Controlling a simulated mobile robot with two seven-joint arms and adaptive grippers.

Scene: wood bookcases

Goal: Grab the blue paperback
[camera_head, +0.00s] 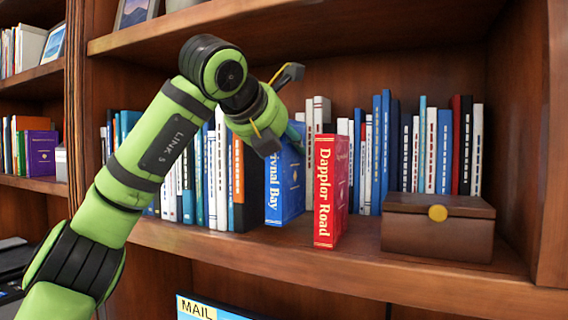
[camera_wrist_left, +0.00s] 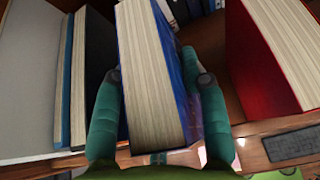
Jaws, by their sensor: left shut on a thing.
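The blue paperback (camera_head: 286,185), lettered in part "ivnal Bay", stands upright at the front of the shelf in the head view. In the left wrist view the blue paperback (camera_wrist_left: 152,85) shows its page edges and blue cover between the fingers. My left gripper (camera_head: 280,137) reaches it from above in the head view. Its fingers (camera_wrist_left: 155,105) are shut on the book, one on each side. The arm and gripper hide the book's upper part in the head view. I cannot tell whether its bottom still touches the shelf. My right gripper is not in view.
A red book (camera_head: 331,190), "Dapplor Road", stands just right of the blue one. A brown wooden box (camera_head: 438,226) sits further right. A black and orange book (camera_head: 246,186) stands on the left. A row of books fills the back. The shelf above (camera_head: 200,27) overhangs the arm.

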